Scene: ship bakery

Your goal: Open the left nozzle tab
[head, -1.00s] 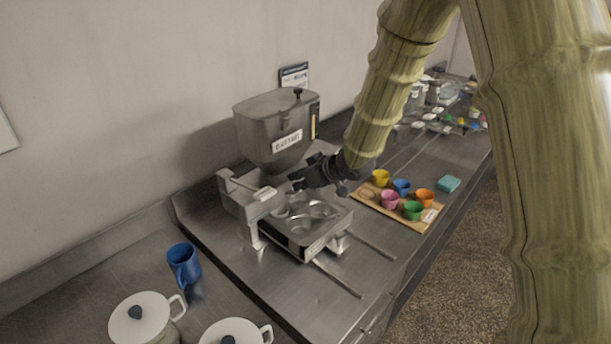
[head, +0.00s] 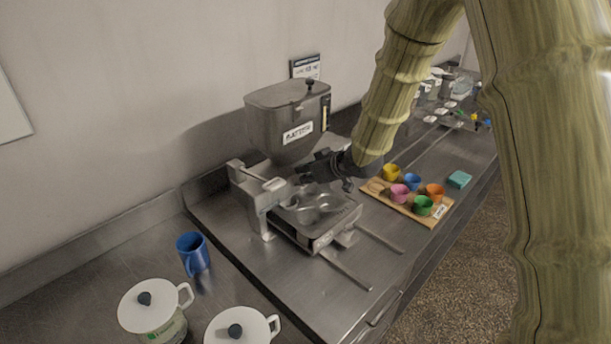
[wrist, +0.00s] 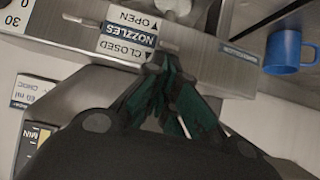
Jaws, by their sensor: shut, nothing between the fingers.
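The batter depositor (head: 290,112) is a grey metal hopper labelled BATTER, standing over a muffin pan (head: 318,208). My gripper (head: 306,172) is beside its front, below the hopper, with its fingers together and empty. In the wrist view the gripper's dark green fingers (wrist: 160,70) point at a metal bar with an upside-down NOZZLES label (wrist: 132,35), marked OPEN and CLOSED. A thin light metal tab (wrist: 150,46) crosses that label near the fingertips; I cannot tell if they touch. A similar thin piece (wrist: 82,20) is further left. Which is the left tab is unclear.
A blue mug (head: 193,254) and two white-lidded pots (head: 150,308) stand at the front left. A board (head: 378,188) with several coloured cups lies to the right, near a teal block (head: 459,179). Two rails extend from the machine's front. The wall is close behind.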

